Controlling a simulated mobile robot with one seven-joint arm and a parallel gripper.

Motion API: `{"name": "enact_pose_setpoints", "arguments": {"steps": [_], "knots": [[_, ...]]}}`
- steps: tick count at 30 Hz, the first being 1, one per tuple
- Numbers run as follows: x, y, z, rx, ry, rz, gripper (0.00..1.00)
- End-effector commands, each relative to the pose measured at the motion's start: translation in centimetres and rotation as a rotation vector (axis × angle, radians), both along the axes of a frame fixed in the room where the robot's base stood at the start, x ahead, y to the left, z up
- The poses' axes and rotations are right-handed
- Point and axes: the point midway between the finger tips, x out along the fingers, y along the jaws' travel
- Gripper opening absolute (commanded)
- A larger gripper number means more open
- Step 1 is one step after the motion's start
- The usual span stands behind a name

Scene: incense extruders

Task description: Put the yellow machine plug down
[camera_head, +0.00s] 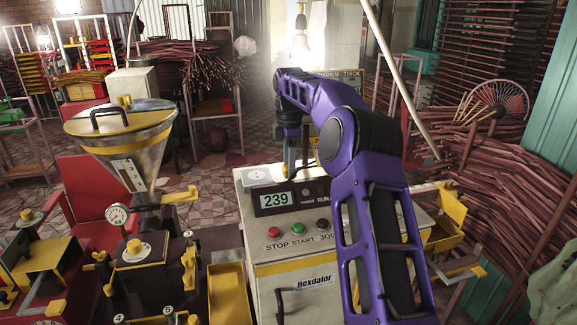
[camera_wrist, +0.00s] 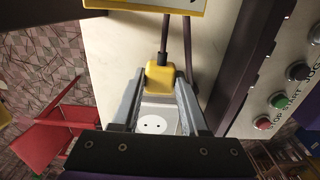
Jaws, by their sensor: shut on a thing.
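The yellow machine plug (camera_wrist: 160,79) is between the two fingers of my gripper (camera_wrist: 158,85) in the wrist view. A dark cable runs from the plug toward the top of that picture. My gripper is shut on the plug. A white socket with two holes (camera_wrist: 153,124) shows just beyond the plug in the wrist view; plug and socket look apart there. In the head view my gripper (camera_head: 289,172) points down at the back left of the cabinet top, near the white socket plate (camera_head: 257,175). The plug is hard to make out there.
The cream cabinet (camera_head: 290,270) carries a display reading 239 and red, green and dark buttons (camera_head: 298,229). A steel hopper (camera_head: 125,140) and a black and yellow extruder (camera_head: 140,265) stand at left. A yellow-edged sign (camera_head: 340,80) stands behind. Incense sticks (camera_head: 500,190) are piled at right.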

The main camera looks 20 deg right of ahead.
Motion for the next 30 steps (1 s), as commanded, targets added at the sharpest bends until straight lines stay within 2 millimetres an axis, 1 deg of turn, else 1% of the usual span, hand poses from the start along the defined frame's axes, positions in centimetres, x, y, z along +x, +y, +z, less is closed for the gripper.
{"name": "enact_pose_setpoints", "arguments": {"steps": [11, 14, 15, 19, 20, 27, 30], "knots": [[0.0, 0.0, -1.1, 0.001, 0.000, 0.000, 0.00], [0.0, 0.0, -1.1, 0.001, 0.000, 0.000, 0.00], [0.0, 0.0, -1.2, 0.001, 0.000, 0.000, 0.49], [0.0, 0.0, -1.2, 0.000, 0.000, 0.000, 0.72], [0.0, 0.0, -1.2, 0.000, 0.000, 0.000, 0.74], [0.0, 0.0, -1.1, 0.000, 0.000, 0.000, 0.74], [0.0, 0.0, -0.7, 0.000, -0.001, 0.000, 0.74]]}}
